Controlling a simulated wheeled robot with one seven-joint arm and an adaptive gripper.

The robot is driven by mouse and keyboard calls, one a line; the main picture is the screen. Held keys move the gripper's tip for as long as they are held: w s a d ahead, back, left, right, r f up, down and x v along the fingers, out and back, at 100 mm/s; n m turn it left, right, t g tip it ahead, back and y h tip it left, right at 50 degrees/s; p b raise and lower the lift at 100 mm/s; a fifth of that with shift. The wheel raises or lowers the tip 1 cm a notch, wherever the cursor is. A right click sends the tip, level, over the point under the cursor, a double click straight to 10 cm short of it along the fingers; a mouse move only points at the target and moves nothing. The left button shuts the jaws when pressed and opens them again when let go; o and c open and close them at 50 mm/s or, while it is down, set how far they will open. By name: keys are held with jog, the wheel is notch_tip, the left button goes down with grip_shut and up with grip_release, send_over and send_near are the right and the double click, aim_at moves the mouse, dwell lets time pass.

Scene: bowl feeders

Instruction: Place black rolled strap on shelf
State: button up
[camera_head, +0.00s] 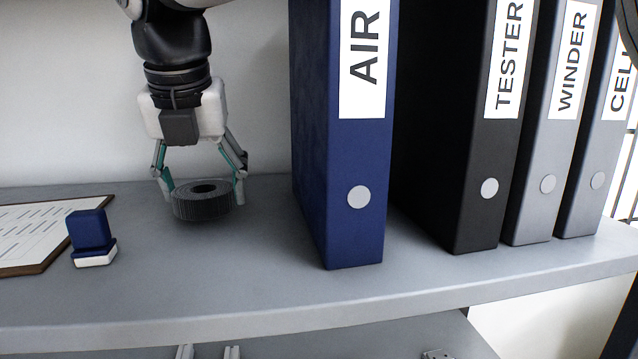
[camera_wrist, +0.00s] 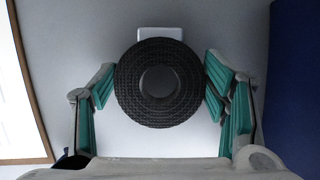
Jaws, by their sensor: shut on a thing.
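The black rolled strap (camera_head: 203,206) is a ribbed dark roll with a hole in its middle, lying flat at the grey shelf (camera_head: 190,290). My gripper (camera_head: 204,192) points down over it with a finger on either side. In the wrist view the strap (camera_wrist: 158,82) sits between the teal finger pads of my gripper (camera_wrist: 160,90), and the pads reach its lower sides. The strap is on or just above the shelf surface; I cannot tell whether it bears on it.
A blue binder (camera_head: 345,230) stands close to the right of my gripper. Black and grey binders (camera_head: 478,215) stand further right. A clipboard (camera_head: 45,240) and a blue stamp (camera_head: 91,238) lie to the left. The shelf front is clear.

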aim_at(199, 195)
jog(key=shift+f, duration=0.55)
jog(key=shift+f, duration=0.2)
jog(key=o, duration=1.3)
jog(key=shift+v, duration=3.95)
